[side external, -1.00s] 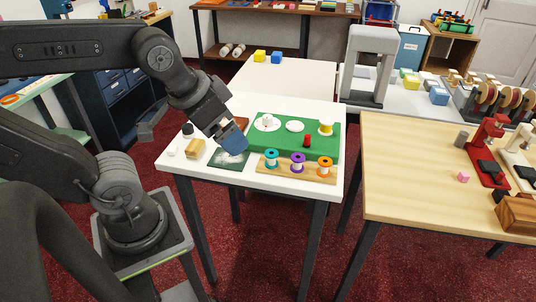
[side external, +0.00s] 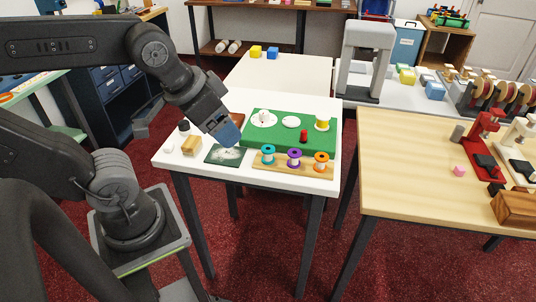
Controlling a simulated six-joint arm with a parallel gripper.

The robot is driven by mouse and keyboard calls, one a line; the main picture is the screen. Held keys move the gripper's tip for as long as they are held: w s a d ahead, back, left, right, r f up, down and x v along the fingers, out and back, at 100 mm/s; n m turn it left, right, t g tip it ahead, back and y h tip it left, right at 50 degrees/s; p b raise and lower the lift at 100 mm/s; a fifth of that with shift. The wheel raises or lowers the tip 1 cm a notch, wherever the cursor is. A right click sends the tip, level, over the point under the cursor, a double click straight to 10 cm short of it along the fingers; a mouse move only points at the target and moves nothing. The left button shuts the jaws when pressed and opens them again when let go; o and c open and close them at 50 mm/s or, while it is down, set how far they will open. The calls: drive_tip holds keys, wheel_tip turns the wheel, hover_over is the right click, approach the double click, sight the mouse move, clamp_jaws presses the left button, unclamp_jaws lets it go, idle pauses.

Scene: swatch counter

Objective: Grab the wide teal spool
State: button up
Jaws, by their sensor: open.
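The teal spool (side external: 268,155) stands upright at the left end of a wooden strip (side external: 310,169) along the front of the white table. A purple spool (side external: 294,158) and an orange spool (side external: 321,161) stand to its right on the same strip. My gripper (side external: 229,138) is above a dark green patterned card, to the left of the teal spool and apart from it. Its blue-tipped fingers are open, with nothing seen between them, though the gap is small in this view.
Behind the strip, a green mat (side external: 262,137) holds white discs, a red piece (side external: 304,136) and a yellow spool (side external: 322,123). The dark card (side external: 222,155), a tan block (side external: 191,146) and a dark-capped jar (side external: 184,129) lie to the left.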

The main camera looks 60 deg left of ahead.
drive_tip(key=n+g+y, duration=0.2)
drive_tip(key=n+y, duration=0.1)
drive_tip(key=n, duration=0.4)
approach(268, 148)
drive_tip(key=x, duration=0.4)
drive_tip(key=shift+a+f, duration=0.3)
drive_tip(key=shift+f, duration=0.05)
drive_tip(key=shift+d+x, duration=0.15)
drive_tip(key=shift+x, duration=1.3)
drive_tip(key=shift+d+x, duration=0.1)
drive_tip(key=shift+x, duration=1.35)
drive_tip(key=shift+w, duration=0.2)
drive_tip(key=c, duration=1)
